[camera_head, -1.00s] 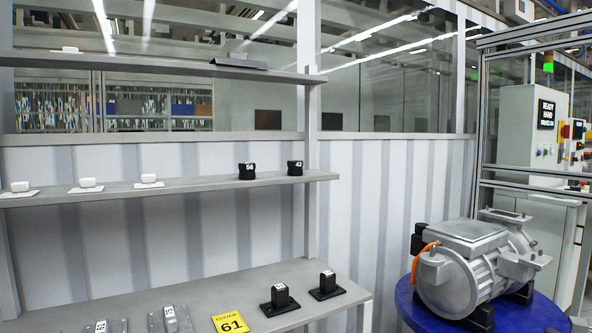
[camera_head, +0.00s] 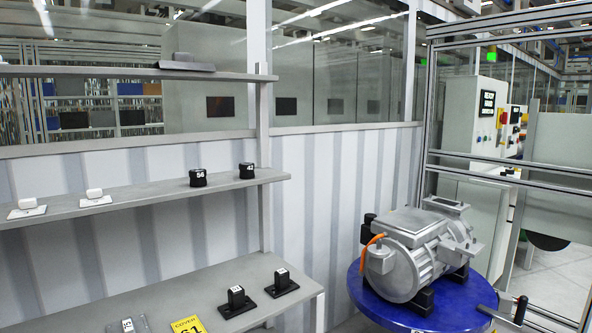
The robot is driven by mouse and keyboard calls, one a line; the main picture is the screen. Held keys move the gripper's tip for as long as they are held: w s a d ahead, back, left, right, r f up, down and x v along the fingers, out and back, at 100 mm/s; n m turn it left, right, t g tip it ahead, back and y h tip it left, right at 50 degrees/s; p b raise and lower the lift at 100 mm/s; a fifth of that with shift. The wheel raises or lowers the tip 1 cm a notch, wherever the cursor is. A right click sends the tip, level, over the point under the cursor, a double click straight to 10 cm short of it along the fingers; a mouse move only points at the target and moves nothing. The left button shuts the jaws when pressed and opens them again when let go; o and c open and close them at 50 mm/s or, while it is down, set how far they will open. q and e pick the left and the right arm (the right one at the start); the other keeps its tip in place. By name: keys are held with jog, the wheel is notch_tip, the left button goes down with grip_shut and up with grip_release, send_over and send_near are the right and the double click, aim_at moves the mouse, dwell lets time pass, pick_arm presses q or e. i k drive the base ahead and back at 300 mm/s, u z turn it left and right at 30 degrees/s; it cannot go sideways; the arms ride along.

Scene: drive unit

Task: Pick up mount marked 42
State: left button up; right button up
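A small black round piece (camera_head: 246,170) with a white label that appears to read 42 stands at the right end of the middle shelf (camera_head: 150,191). A similar black piece (camera_head: 198,178), whose label looks like 56, stands just left of it. Two black blocks on flat bases, one at left (camera_head: 236,300) and one at right (camera_head: 282,281), sit on the lower shelf (camera_head: 205,291); their white labels are too small to read surely. Neither of my grippers is in view.
White pieces on plates (camera_head: 94,197) stand on the middle shelf's left. A grey drive unit (camera_head: 415,252) rests on a round blue table (camera_head: 365,295) at right. A shelf post (camera_head: 265,140) rises beside the black pieces.

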aim_at(246, 169)
jog(key=z, duration=0.85)
jog(key=i, duration=2.5)
jog(key=u, duration=2.65)
